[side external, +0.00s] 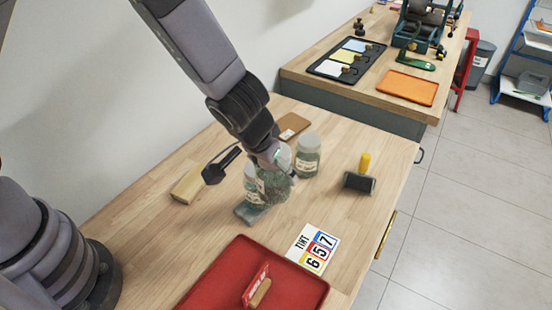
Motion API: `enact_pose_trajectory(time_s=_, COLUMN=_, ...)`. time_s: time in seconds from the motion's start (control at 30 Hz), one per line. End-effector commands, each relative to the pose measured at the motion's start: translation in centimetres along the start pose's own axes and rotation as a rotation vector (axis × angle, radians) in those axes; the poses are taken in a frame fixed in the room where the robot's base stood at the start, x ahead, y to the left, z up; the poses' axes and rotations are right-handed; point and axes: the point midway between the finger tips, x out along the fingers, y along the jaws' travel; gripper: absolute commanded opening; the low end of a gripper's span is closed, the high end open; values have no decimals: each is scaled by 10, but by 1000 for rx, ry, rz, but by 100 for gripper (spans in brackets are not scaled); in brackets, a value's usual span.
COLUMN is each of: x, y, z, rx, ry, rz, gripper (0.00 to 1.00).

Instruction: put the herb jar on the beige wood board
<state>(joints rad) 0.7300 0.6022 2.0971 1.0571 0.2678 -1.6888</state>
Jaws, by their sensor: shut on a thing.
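My gripper (274,160) points down over the middle of the wood table and is shut on a glass herb jar (272,189) with green contents. The fingers are mostly hidden behind my wrist and the glass. Another similar jar (250,181) shows just left of it, partly overlapped. A third jar (308,157) with a pale label stands upright to the right, apart from the gripper. Whether the held jar touches the table, I cannot tell.
A brown board (294,126) lies behind the jars. A small grey flat piece (249,214) is below them. A yellow-handled roller (361,175) lies right, a number card (313,248) in front, and a red tray (218,279) at the near edge. Table between card and roller is clear.

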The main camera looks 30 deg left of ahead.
Motion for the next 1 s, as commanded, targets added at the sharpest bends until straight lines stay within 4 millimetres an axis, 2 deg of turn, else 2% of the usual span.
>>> enact_pose_trajectory(time_s=0.03, x=0, y=-15, z=-8, rx=14, ry=-2, rz=11, gripper=30)
enact_pose_trajectory(time_s=0.2, x=2, y=-68, z=-28, rx=124, ry=-1, rz=71, gripper=30)
enact_pose_trajectory(time_s=0.33, x=6, y=-111, z=-32, rx=229, ry=-4, rz=108, gripper=30)
enact_pose_trajectory(time_s=0.47, x=13, y=-154, z=-27, rx=347, ry=-13, rz=143, gripper=30)
enact_pose_trajectory(time_s=0.63, x=23, y=-210, z=-5, rx=517, ry=-23, rz=202, gripper=30)
enact_pose_trajectory(time_s=0.8, x=24, y=-242, z=14, rx=637, ry=-7, rz=254, gripper=30)
enact_pose_trajectory(time_s=1.0, x=33, y=-251, z=25, rx=683, ry=3, rz=279, gripper=30)
